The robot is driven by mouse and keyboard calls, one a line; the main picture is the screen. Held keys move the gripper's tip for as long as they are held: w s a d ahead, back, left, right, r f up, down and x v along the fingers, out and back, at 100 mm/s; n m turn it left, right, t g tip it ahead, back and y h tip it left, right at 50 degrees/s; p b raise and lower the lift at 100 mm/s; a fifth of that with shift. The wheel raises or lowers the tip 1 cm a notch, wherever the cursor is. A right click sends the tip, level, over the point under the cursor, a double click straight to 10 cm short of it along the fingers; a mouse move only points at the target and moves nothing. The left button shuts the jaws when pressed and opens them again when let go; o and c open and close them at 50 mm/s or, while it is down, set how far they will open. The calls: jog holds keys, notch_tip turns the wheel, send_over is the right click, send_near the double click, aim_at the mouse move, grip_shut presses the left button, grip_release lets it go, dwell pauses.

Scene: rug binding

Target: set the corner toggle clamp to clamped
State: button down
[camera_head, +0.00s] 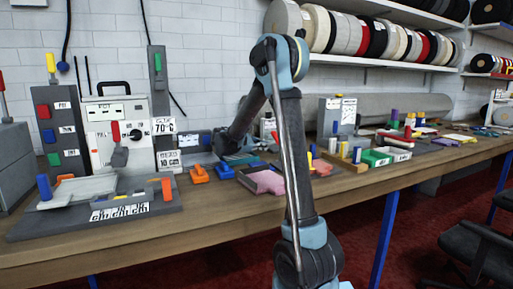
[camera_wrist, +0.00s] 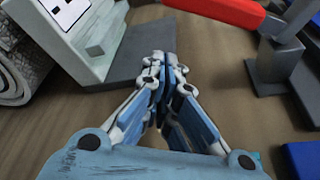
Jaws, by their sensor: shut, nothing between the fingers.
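What looks like the corner toggle clamp shows in the wrist view, with a long red handle (camera_wrist: 222,10) at the top and a grey post and foot (camera_wrist: 272,68) at the right. The red handle lies across the top of the picture, and its left end is rounded. My gripper (camera_wrist: 165,62) is shut and empty. In the head view my own arm covers much of this area, so I cannot make out the clamp's state there.
The wrist view shows a pale device (camera_wrist: 95,45), a grey plate (camera_wrist: 150,50), a grey roll (camera_wrist: 18,75) and a blue block (camera_wrist: 303,158). In the head view an orange clip (camera_head: 199,175) and a pink piece (camera_head: 266,183) lie on the wooden bench (camera_head: 225,205).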

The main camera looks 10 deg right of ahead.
jog(key=shift+d+r, duration=0.15)
jog(key=shift+d, duration=0.25)
jog(key=shift+s+d+r, duration=0.1)
jog(key=shift+s+r, duration=0.3)
jog(key=shift+r, duration=0.35)
jog(key=shift+s+d+r, duration=0.1)
jog(key=shift+s+r, duration=0.3)
jog(key=shift+r, duration=0.35)
jog(key=shift+d+r, duration=0.1)
jog(key=shift+d, duration=0.05)
